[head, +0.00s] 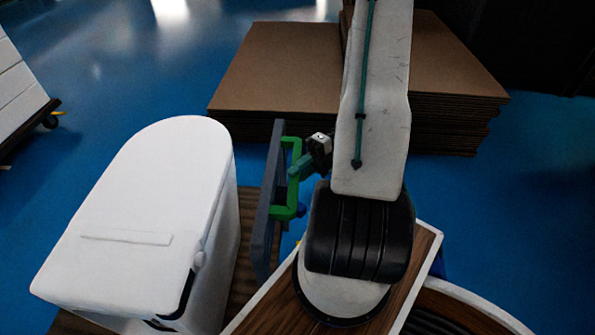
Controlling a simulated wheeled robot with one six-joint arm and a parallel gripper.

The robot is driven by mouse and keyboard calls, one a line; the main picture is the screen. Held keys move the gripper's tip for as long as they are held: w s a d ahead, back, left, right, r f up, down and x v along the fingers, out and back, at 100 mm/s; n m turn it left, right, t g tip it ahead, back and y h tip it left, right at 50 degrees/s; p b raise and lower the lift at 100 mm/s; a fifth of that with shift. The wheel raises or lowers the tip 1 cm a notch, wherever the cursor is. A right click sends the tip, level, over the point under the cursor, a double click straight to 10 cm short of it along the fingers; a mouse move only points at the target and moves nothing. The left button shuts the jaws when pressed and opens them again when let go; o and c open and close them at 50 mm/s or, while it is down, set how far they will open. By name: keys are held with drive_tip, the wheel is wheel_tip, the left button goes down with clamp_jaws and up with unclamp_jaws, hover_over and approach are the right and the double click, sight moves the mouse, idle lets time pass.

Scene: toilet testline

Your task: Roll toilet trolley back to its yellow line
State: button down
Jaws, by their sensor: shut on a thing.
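The toilet trolley has a brown wooden deck (250,215) that carries a white toilet (165,190) with a closed lid. A grey upright panel (266,215) with a green handle (291,212) stands at the deck's right side. My gripper (299,171) is at the green handle, shut on it; its fingertips are small and partly hidden against the green. The trolley's wheels are hidden.
A stack of brown cardboard sheets (275,70) lies behind the trolley, close to my arm. A white slatted object on a dark wheeled base (20,100) stands at the far left. Blue floor (120,85) is open between them.

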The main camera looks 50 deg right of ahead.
drive_tip(key=shift+s+a+f, duration=0.15)
drive_tip(key=shift+f, duration=0.1)
drive_tip(key=c, duration=1.2)
unclamp_jaws()
drive_tip(key=shift+r, duration=0.1)
drive_tip(key=v, duration=0.8)
drive_tip(key=shift+a, duration=0.1)
